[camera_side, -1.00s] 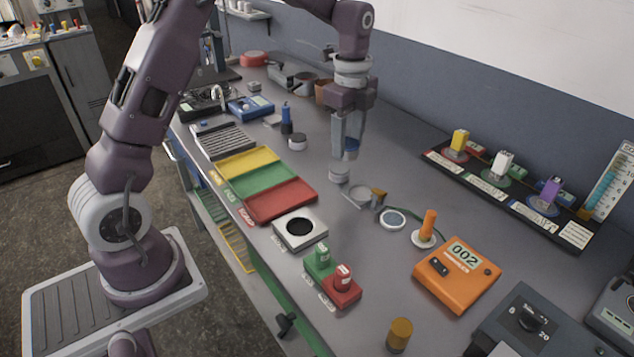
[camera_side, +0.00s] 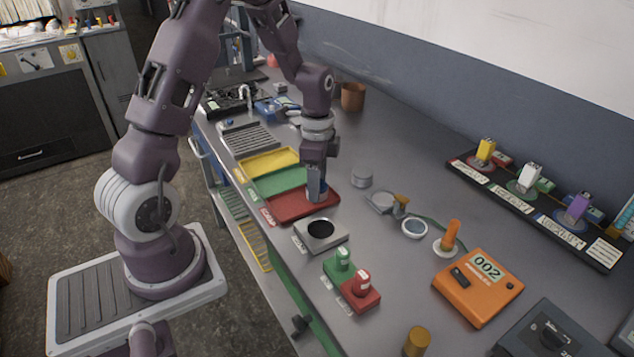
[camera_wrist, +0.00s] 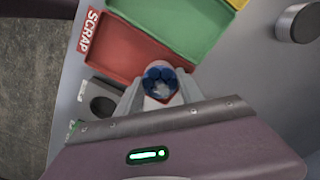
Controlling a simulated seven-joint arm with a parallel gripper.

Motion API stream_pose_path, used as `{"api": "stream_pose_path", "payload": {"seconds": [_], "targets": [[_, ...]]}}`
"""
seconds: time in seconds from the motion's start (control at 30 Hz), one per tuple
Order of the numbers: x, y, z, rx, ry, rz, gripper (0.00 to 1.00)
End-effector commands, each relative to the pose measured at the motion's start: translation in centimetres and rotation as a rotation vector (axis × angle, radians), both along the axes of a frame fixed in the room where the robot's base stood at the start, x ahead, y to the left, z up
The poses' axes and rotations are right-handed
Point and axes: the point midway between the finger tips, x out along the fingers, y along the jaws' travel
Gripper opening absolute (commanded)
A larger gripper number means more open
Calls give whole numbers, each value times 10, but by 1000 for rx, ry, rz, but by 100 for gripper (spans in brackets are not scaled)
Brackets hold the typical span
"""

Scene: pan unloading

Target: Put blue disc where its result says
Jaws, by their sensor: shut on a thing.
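My gripper (camera_side: 316,195) is shut on the blue disc (camera_wrist: 160,76), which shows as a round blue and pale piece between the fingertips in the wrist view. In the side view the fingers mostly hide it. The gripper points down over the right part of the red tray (camera_side: 283,209), low near its surface; I cannot tell whether the disc touches the tray. The red tray also shows in the wrist view (camera_wrist: 118,50), with a SCRAP label (camera_wrist: 88,30) at its edge. The orange meter (camera_side: 478,288) reads 002.
The green tray (camera_side: 268,181) and yellow tray (camera_side: 262,164) lie beside the red one. A white block with a black round top (camera_side: 321,230) and green and red buttons (camera_side: 360,292) stand close by. A grey cylinder (camera_side: 361,178) stands to the right.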

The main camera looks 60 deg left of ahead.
Motion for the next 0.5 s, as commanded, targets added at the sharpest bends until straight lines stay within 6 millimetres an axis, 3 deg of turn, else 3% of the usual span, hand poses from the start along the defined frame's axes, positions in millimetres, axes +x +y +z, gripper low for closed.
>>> {"api": "stream_pose_path", "payload": {"seconds": [0.2,0.23,0.33,0.5], "targets": [[0,0,-2,0,0,-1,2],[0,0,-2,0,0,-1,46],[0,0,-2,1,-1,-1,66],[1,1,-2,1,-3,0,66]]}}
